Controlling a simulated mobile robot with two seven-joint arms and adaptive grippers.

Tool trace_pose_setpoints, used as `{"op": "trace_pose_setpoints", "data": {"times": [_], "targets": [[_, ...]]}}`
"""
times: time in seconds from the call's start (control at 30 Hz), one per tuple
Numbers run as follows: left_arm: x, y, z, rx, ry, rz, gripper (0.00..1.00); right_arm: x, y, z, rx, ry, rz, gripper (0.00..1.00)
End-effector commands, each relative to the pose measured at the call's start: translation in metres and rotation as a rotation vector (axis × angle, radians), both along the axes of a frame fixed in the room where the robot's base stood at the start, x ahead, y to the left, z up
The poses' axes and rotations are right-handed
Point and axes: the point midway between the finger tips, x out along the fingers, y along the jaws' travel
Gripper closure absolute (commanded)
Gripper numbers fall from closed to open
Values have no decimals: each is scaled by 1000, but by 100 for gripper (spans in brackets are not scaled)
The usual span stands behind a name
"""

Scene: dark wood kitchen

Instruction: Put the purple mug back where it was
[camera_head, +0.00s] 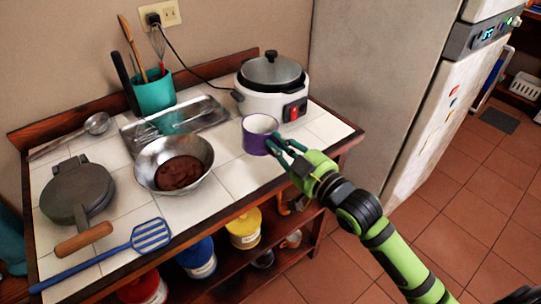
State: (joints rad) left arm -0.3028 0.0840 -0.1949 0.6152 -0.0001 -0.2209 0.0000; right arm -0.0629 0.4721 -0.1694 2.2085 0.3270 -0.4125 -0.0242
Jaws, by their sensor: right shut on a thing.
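The purple mug (257,139) is near the right front part of the white tiled counter, upright, in front of the white rice cooker. Its inside looks pale. My right gripper (281,147) comes in from the lower right and is shut on the mug's right side. The fingers hide that side of the mug. I cannot tell whether the mug's base touches the tiles. My left gripper is not in view.
The rice cooker (265,106) stands close behind the mug. A metal bowl (198,151) with brown contents is to its left. A metal tray (212,118), waffle iron (77,196) and blue spatula (117,250) lie farther left. Bare tiles (225,187) lie in front of the mug.

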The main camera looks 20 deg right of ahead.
Motion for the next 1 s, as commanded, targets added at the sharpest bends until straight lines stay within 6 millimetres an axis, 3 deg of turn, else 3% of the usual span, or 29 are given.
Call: {"op": "trace_pose_setpoints", "data": {"times": [0.1, 0.23, 0.5, 0.8, 0.83, 0.87, 1.0], "targets": [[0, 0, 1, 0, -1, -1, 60, 19, 9, -10, 1, -4, 0, 100], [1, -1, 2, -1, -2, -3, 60, 27, 13, -16, 0, -5, 0, 100], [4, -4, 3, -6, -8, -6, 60, 28, 14, -51, -1, 0, 0, 100], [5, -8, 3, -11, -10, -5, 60, 27, 14, -58, -1, -3, 1, 100], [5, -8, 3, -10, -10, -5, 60, 27, 14, -60, -1, 1, 1, 75], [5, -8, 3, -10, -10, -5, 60, 27, 14, -60, -1, 1, 1, 63], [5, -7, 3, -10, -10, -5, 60, 27, 14, -60, -1, 0, 1, 62]]}}
